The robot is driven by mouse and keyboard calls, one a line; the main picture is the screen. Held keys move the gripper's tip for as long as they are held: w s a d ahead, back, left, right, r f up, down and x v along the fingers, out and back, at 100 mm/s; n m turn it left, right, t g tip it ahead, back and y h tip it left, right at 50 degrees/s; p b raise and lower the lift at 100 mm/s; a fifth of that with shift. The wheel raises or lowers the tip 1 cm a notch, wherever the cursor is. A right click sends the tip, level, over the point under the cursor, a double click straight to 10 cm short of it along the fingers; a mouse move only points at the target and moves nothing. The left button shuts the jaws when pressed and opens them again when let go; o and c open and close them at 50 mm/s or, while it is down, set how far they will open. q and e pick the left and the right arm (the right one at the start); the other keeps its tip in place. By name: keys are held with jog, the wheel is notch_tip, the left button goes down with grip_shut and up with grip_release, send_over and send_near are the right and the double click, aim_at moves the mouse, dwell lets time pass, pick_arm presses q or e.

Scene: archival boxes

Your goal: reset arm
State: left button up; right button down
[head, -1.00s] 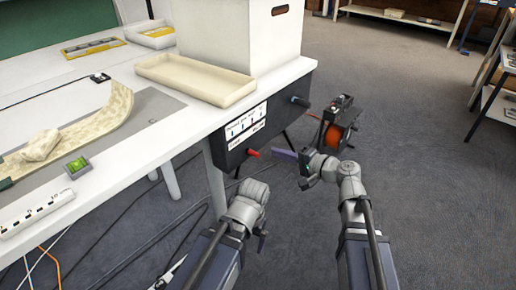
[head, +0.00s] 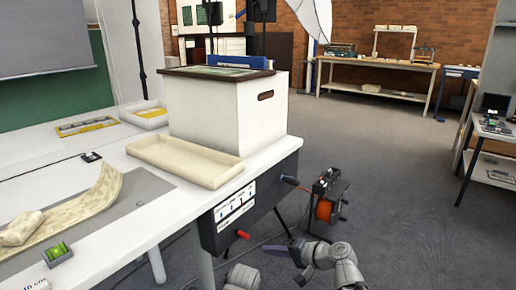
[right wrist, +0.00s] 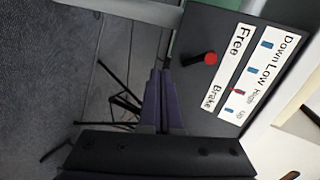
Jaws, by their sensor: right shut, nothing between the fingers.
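My right gripper (head: 272,250) is in the lower middle of the head view, beside the front of the table's control box (head: 225,215). In the right wrist view its two purple fingers (right wrist: 161,75) lie together, shut and empty. The control box (right wrist: 230,110) is close to the right of the fingers there. Its red knob (right wrist: 207,58) stands apart from them, up and to the right. My left arm shows only as a grey joint at the bottom edge of the head view; its gripper is out of view.
The white table (head: 130,225) holds a cream tray (head: 185,160), a large white box (head: 225,110) and a green level (head: 58,254). A black-and-orange device (head: 325,200) stands right of the table. Grey floor is open at right, before the shelves.

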jog(key=s+d+f+n+g+h, duration=0.4)
jog(key=s+f+h, duration=0.15)
jog(key=f, duration=0.45)
jog(key=s+d+f+n+g+h+p, duration=0.1)
jog(key=s+d+f+n+g+h, duration=0.1)
jog(key=s+d+h, duration=0.6)
jog(key=s+a+r+n+g+y+p, duration=0.1)
jog(key=s+a+r+n+p, duration=0.25)
jog(key=a+r+p, duration=0.55)
notch_tip(320, 180, up, 37)
jog(key=p, duration=3.7)
jog(key=shift+s+a, duration=0.15)
jog(key=shift+s, duration=0.25)
jog(key=shift+f, duration=0.1)
